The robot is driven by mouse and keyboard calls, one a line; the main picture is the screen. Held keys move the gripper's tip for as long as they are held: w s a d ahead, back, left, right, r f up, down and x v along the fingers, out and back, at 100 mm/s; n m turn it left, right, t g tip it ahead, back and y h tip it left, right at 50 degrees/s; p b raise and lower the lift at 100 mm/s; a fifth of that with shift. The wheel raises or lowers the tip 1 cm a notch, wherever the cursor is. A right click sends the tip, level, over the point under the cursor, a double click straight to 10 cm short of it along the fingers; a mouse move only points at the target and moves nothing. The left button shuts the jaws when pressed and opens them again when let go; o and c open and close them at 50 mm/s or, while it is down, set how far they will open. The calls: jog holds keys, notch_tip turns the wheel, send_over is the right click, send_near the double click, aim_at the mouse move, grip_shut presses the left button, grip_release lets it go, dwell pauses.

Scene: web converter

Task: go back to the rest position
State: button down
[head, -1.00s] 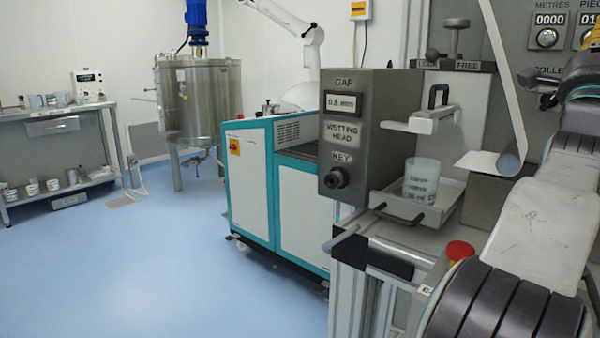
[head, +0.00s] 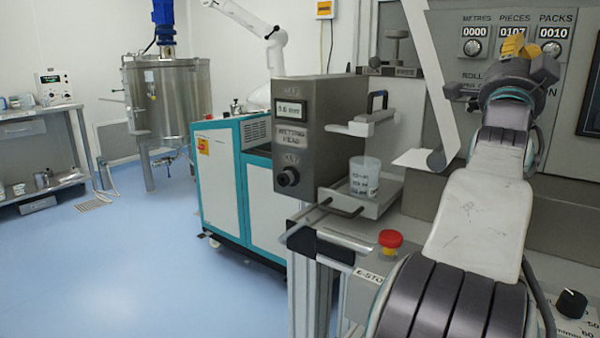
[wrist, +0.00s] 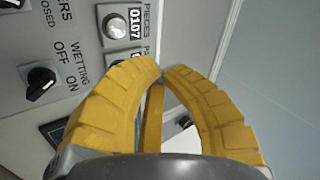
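My gripper (head: 530,47) shows at the upper right of the head view, at the end of my raised arm, in front of the machine's counter panel (head: 508,68).
A clear beaker (head: 364,176) stands on a small tray (head: 385,200) beside the grey wetting head box (head: 312,135). A red stop button (head: 390,239) sits in front. A teal and white cabinet (head: 222,185) stands left. Blue floor (head: 130,270) is open at the left.

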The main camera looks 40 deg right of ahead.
jog(key=w+a+f+n+t+y+p, duration=0.2)
jog(key=w+a+n+y+p, duration=0.2)
jog(key=w, duration=0.3)
jog(key=w+a+f+n+t+y+p, duration=0.2)
jog(key=w+a+n+y+p, duration=0.15)
jog(key=w, duration=0.35)
jog(key=w+a+f+n+y+p, duration=0.3)
jog(key=a+f+n+y+p, duration=0.15)
jog(key=a, duration=0.35)
jog(key=w+a+f+n+y+p, duration=0.3)
jog(key=a+y+p, duration=0.15)
jog(key=a, duration=0.35)
jog(key=s+a+f+n+g+y+p, duration=0.2)
jog(key=a+n+p, duration=0.15)
jog(key=a, duration=0.35)
jog(key=s+a+f+n+g+y+p, duration=0.1)
jog(key=s+a+f+n+y+p, duration=0.1)
jog(key=a+n+y+p, duration=0.3)
jog(key=s+a+f+n+g+p, duration=0.4)
jog(key=s+a, duration=0.6)
jog(key=s, duration=0.3)
jog(key=shift+a+f+n+g+p, duration=0.15)
jog(key=shift+a+n+g+p, duration=0.3)
jog(key=shift+g+p, duration=0.15)
